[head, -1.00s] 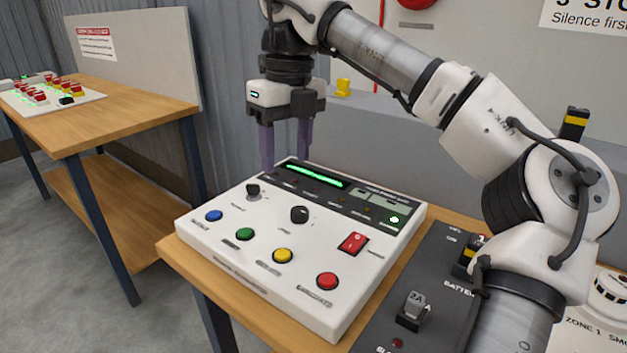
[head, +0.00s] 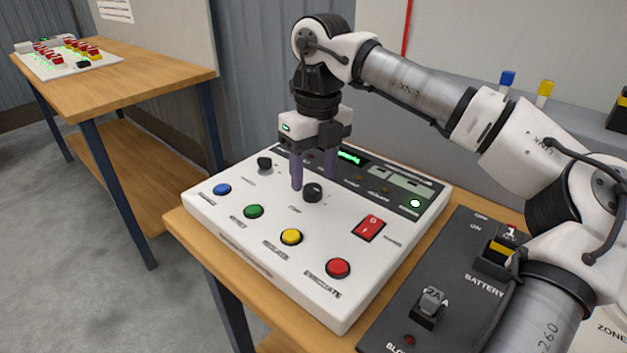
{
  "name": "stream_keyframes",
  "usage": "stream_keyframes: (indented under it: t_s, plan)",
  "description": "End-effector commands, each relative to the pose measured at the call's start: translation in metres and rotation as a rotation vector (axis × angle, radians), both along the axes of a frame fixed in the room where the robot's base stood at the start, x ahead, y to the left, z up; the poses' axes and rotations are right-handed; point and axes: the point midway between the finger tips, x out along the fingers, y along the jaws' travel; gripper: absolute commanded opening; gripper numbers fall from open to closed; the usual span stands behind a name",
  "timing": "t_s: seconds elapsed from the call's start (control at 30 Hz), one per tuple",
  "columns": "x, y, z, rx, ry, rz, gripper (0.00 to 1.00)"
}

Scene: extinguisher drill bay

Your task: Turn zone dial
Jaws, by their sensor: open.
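The white control panel (head: 215,212) lies on a wooden bench and carries two black dials. One dial (head: 312,192) is near its middle and the other dial (head: 264,163) is at its upper left. Their labels are too small to read, so I cannot tell which is the zone dial. My gripper (head: 313,183) points down, open, with two purple fingers. Its fingertips are close behind the middle dial in the picture, one to each side. I cannot tell whether they touch it or the panel.
The panel has blue (head: 222,189), green (head: 253,211), yellow (head: 291,236) and red (head: 338,268) buttons along its front, and a red rocker switch (head: 368,228) on the right. A dark battery panel (head: 455,262) lies right of it. Another table (head: 150,75) stands at the left.

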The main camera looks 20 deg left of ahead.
Motion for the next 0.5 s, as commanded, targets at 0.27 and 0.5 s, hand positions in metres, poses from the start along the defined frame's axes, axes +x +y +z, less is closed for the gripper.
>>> stream_keyframes:
  t_s: [0.27,0.5]
  plan:
    - [-0.001,0.001,-0.025,0.001,0.001,0.000,0.53]
    - [-0.001,0.001,-0.026,0.001,0.000,-0.001,0.53]
